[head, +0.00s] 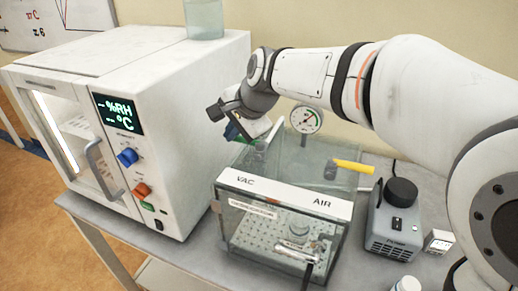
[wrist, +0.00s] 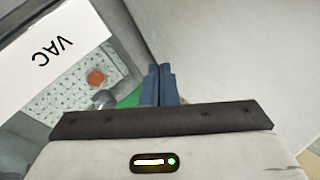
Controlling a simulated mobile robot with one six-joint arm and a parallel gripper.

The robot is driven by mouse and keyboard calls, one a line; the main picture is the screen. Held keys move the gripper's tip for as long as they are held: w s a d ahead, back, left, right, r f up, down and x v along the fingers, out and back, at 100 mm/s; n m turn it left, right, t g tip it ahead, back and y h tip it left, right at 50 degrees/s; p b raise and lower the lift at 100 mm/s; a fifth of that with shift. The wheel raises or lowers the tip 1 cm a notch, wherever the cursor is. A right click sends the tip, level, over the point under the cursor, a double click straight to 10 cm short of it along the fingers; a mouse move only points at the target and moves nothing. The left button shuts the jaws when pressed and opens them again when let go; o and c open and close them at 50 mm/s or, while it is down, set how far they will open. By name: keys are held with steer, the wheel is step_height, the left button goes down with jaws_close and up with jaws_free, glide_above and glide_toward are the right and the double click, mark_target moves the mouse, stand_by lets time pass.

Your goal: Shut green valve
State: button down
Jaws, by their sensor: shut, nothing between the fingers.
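My gripper (head: 234,131) is at the back left corner of the clear vacuum chamber, between it and the white cabinet. Its blue fingers are shut together with nothing between them, as the wrist view (wrist: 160,84) shows. The green valve (wrist: 130,98) shows in the wrist view as a green patch just left of the fingers, partly hidden by the fingers and gripper body. I cannot tell whether they touch it. In the head view the gripper hides most of that corner, and the valve's angle cannot be read.
The chamber's white top strip (head: 285,194) reads VAC and AIR. A yellow handle (head: 353,166) and a round gauge (head: 306,119) are at its back. The white cabinet (head: 190,125) stands close on the left. A grey pump (head: 393,238) stands on the right.

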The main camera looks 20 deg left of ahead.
steer(key=shift+d, duration=0.15)
stand_by(0.3)
steer(key=shift+w+d, duration=0.2)
steer(key=shift+d, duration=0.3)
steer(key=shift+r, duration=0.15)
steer(key=s+r, duration=0.8)
steer(key=r, duration=0.3)
steer(key=shift+r, duration=0.25)
